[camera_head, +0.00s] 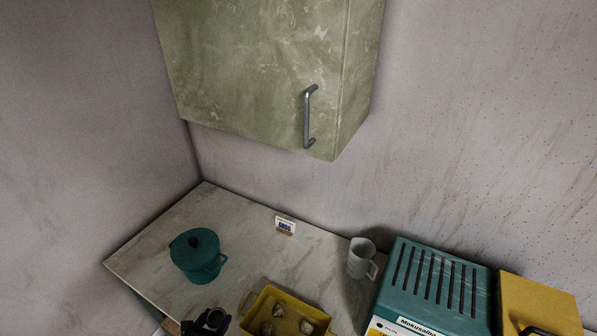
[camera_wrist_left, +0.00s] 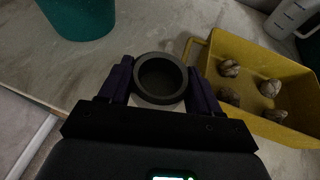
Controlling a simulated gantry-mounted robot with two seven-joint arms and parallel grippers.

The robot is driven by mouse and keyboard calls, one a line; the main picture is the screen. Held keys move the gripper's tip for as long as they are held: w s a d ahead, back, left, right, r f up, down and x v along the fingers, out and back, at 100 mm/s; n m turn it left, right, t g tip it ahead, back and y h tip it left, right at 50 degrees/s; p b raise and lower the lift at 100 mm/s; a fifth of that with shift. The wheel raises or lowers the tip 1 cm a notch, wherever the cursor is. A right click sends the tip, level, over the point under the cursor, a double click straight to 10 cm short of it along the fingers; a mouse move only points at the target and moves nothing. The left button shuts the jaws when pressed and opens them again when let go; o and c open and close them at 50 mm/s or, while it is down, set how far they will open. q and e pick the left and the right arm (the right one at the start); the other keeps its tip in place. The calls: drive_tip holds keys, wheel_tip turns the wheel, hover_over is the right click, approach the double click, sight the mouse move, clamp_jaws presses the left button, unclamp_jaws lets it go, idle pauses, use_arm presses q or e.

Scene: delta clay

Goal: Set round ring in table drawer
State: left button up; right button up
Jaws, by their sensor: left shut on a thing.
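The dark grey round ring (camera_wrist_left: 160,98) is in the left wrist view, between the two purple fingers of my left gripper (camera_wrist_left: 160,80). The fingers are shut on its opposite sides, and its opening faces the wrist camera. In the head view my left gripper (camera_head: 208,322) is at the bottom edge, near the table's front edge, and the ring is hard to make out there. The table (camera_head: 240,245) has a pale stone-like top. A pale strip with a raised edge (camera_wrist_left: 30,145) shows below the table edge in the left wrist view; I cannot tell whether it is the drawer. My right gripper is not in view.
A teal lidded pot (camera_head: 198,258) stands left on the table. A yellow tray (camera_head: 262,300) with several brownish lumps is right of the gripper. A grey mug (camera_head: 360,258), small card (camera_head: 285,225) and teal slotted box (camera_head: 425,285) stand farther right. A green cabinet (camera_head: 250,70) hangs above.

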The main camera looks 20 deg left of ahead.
use_arm(q)
drive_tip(key=w+d+r+m+h, duration=0.1)
drive_tip(key=w+d+r, duration=0.6)
drive_tip(key=d+r, duration=0.25)
drive_tip(key=w+d+r+m+h, duration=0.1)
drive_tip(key=w+d+r, duration=0.65)
drive_tip(key=r, duration=0.25)
drive_tip(key=s+d+r+p, duration=0.2)
drive_tip(key=s+r+p, duration=0.9)
drive_tip(key=p, duration=0.6)
drive_tip(key=shift+s+d+r+h, duration=0.3)
drive_tip(key=shift+d+r, duration=0.05)
drive_tip(key=shift+r, duration=0.5)
